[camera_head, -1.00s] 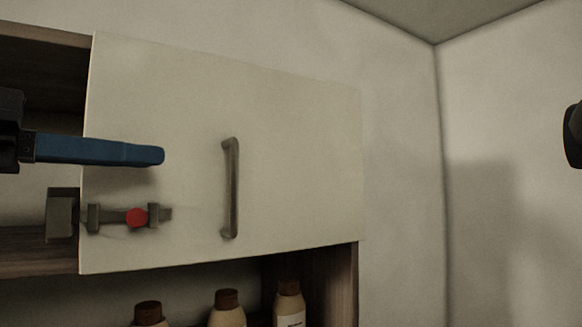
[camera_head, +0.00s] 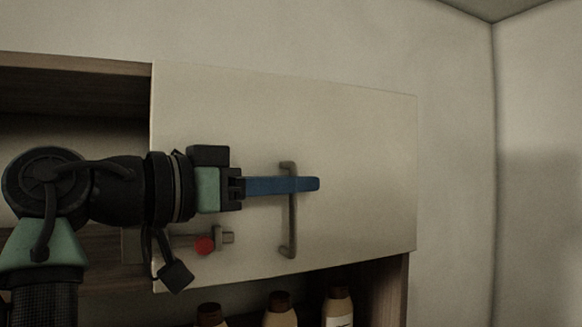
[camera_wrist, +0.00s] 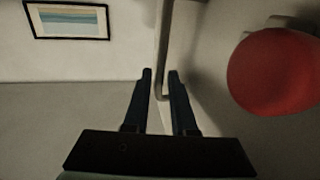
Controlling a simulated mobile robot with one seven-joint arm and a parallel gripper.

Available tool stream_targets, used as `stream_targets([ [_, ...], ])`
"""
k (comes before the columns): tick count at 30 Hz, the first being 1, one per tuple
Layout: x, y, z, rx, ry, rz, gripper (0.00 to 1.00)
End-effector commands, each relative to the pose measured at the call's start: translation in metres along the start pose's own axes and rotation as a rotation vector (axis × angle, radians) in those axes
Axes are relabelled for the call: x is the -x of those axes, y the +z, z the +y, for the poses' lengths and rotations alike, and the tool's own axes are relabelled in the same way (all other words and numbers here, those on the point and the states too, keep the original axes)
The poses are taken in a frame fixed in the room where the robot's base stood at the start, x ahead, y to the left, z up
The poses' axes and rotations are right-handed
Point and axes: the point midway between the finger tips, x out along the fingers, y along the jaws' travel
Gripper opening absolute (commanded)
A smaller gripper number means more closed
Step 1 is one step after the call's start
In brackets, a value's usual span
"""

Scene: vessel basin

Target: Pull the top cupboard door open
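The top cupboard door (camera_head: 350,140) is a pale flat panel and looks shut. A slide bolt with a red knob (camera_head: 204,246) is on the door's lower left, partly behind my arm. The knob (camera_wrist: 275,72) shows large in the wrist view.
An open shelf section (camera_head: 70,95) lies left of the door. Several bottles (camera_head: 338,308) with brown caps stand on the shelf below. A wall (camera_head: 455,180) is right of the cupboard. A framed picture (camera_wrist: 68,20) hangs far off in the wrist view.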

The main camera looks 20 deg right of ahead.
Motion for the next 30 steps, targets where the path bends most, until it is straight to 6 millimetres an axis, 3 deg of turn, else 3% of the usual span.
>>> stream_targets([
  [9, -0.0027, 0.0006, 0.0003, -0.001, 0.001, 0.000, 0.23],
  [13, -0.0025, 0.0005, 0.0002, 0.000, 0.000, 0.000, 0.00],
  [30, -0.0024, 0.0002, 0.0002, -0.001, 0.000, 0.000, 0.00],
])
